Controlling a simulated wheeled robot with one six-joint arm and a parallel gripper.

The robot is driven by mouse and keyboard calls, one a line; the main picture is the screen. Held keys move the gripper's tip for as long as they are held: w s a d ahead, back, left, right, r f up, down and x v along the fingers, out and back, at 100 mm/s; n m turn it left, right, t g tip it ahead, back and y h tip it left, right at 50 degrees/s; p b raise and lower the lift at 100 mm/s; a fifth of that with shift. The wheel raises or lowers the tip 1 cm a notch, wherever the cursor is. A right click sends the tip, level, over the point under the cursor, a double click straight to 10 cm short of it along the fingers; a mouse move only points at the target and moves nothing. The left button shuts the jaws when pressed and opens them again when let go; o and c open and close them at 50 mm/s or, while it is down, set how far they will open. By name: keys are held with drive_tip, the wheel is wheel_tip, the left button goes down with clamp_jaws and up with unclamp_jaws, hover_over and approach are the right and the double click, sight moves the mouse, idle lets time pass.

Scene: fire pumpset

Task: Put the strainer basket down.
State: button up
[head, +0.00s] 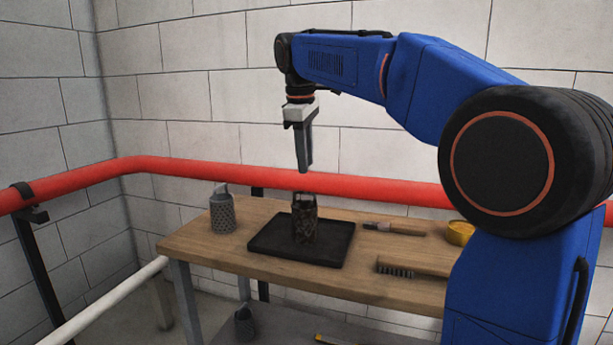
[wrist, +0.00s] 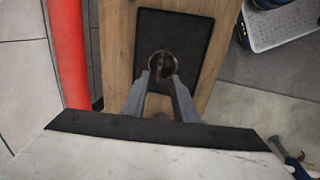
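A dark, dirty-looking strainer basket (head: 305,224) with a top handle stands upright on a black tray (head: 262,243) on the wooden bench. My gripper (head: 304,170) hangs above it, pointing down, with a visible gap between the fingertips and the handle. In the wrist view the basket (wrist: 162,65) shows from above on the tray (wrist: 200,45), just beyond the fingertips. The two fingers stand apart with nothing between them, so my gripper (wrist: 161,85) is open. A cleaner grey perforated basket (head: 222,214) stands upright on the bench left of the tray.
The wooden bench (head: 190,246) also holds a flat-handled tool (head: 395,229), a brush (head: 412,266) and a yellow bowl (head: 459,233) to the right. A red pipe (head: 270,178) runs along the wall behind the bench.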

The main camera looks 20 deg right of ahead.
drive_tip(key=shift+s+a+r, duration=0.15)
drive_tip(key=shift+r, duration=0.75)
drive_tip(key=shift+s+a+r, duration=0.1)
drive_tip(key=shift+s+r, duration=0.05)
drive_tip(key=shift+r, duration=0.75)
drive_tip(key=s+d+f+m+t, duration=0.1)
drive_tip(key=s+d+f+m, duration=0.2)
drive_tip(key=s+f, duration=1.3)
drive_tip(key=s+d+f+m+t+y, duration=0.1)
drive_tip(key=s+f+m, duration=0.6)
drive_tip(key=s+f, duration=0.9)
drive_tip(key=shift+s+d+f+m+t, duration=0.3)
drive_tip(key=shift+s+d+m+t, duration=0.15)
drive_tip(key=shift+s+d, duration=0.4)
drive_tip(key=shift+w+d, duration=0.15)
